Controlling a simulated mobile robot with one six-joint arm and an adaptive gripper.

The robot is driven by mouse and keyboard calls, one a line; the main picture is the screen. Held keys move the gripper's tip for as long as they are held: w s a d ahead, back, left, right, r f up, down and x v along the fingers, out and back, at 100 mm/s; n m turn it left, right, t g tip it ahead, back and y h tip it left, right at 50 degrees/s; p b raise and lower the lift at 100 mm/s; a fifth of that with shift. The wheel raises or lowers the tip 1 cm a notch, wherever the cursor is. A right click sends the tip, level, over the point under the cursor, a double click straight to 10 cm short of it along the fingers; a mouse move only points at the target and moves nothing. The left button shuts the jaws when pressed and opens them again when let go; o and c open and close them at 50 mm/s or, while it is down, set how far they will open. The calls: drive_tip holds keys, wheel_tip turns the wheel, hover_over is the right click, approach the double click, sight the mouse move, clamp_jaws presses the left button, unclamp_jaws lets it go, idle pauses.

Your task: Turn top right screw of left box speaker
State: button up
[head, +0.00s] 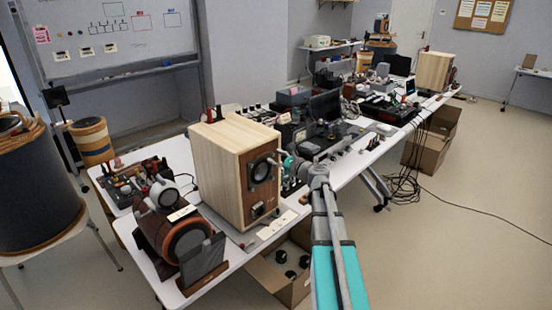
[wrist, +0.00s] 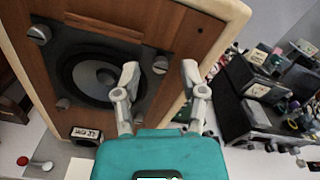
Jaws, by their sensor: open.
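The left box speaker (head: 222,165) is a pale wooden cabinet with a brown front, standing upright on the near end of the long table. In the wrist view its front (wrist: 195,30) fills the upper left, with a dark round cone (wrist: 92,75) in a dark plate. The top right screw (wrist: 160,64) is a grey knob at that plate's upper right. My gripper (wrist: 160,70) is open, its two grey fingers appearing on either side of this screw. I cannot tell whether they touch it. In the head view my gripper (head: 275,162) is at the speaker's front, with fingertips hard to make out.
A brown cylindrical speaker (head: 180,232) stands left of the box. Electronics (head: 322,135) crowd the table behind. A cardboard box (head: 272,280) is below. Another box speaker (head: 433,70) stands at the far end.

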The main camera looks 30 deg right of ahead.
drive_tip(key=v, duration=1.2)
drive_tip(key=shift+w, duration=0.1)
idle(0.4)
drive_tip(key=s+a+f+n+g+y+p, duration=0.1)
drive_tip(key=a+f+n+g, duration=0.3)
drive_tip(key=a+n, duration=0.4)
drive_tip(key=s+a+f+n+g+y+p, duration=0.1)
drive_tip(key=a+f+n+g, duration=0.35)
drive_tip(key=a, duration=0.65)
drive_tip(key=s+a+f+n+g+h+p, duration=0.1)
drive_tip(key=s+a+f+n+g+h, duration=0.1)
drive_tip(key=s+a+n+g+h, duration=0.2)
drive_tip(key=s+a+f+n+g+h+p, duration=0.1)
drive_tip(key=s+a+f+n+g+h, duration=0.2)
drive_tip(key=s+n, duration=0.5)
drive_tip(key=a+n+g+h, duration=0.1)
drive_tip(key=n, duration=0.2)
drive_tip(key=shift+s+a+f, duration=0.2)
drive_tip(key=shift+f, duration=0.05)
